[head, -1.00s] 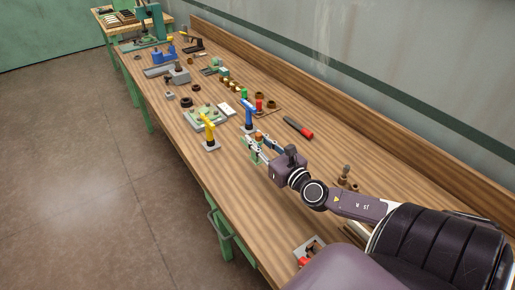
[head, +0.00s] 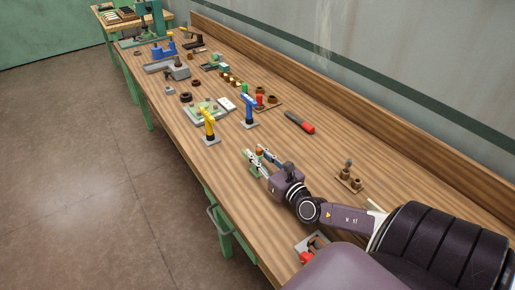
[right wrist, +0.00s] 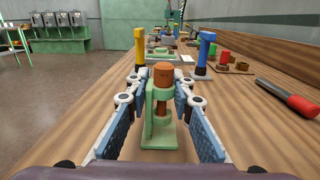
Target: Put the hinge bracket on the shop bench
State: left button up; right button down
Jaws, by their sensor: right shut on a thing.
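The hinge bracket (right wrist: 157,132) is a pale green block with an upright and a copper-brown pin (right wrist: 162,77). In the right wrist view it stands upright between the two fingers of my right gripper (right wrist: 159,90). In the head view my right gripper (head: 256,158) is shut on it over the near part of the shop bench (head: 215,165). The fingers hide much of the bracket there. I cannot tell whether its base touches the wood. My left gripper is not in view.
Beyond the gripper stand a yellow clamp (head: 208,124) and a blue clamp (head: 248,110). A red-handled tool (head: 301,123) lies to the right. Bare wood lies around the gripper.

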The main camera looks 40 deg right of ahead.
jog(key=c, duration=1.7)
grip_release()
jog(key=shift+r, duration=0.1)
jog(key=s, duration=0.7)
jog(key=s+a+b, duration=0.1)
jog(key=s, duration=0.2)
jog(key=shift+s, duration=0.2)
jog(key=shift+s+a, duration=0.15)
jog(key=shift+s, duration=0.6)
jog(key=shift+r, duration=0.1)
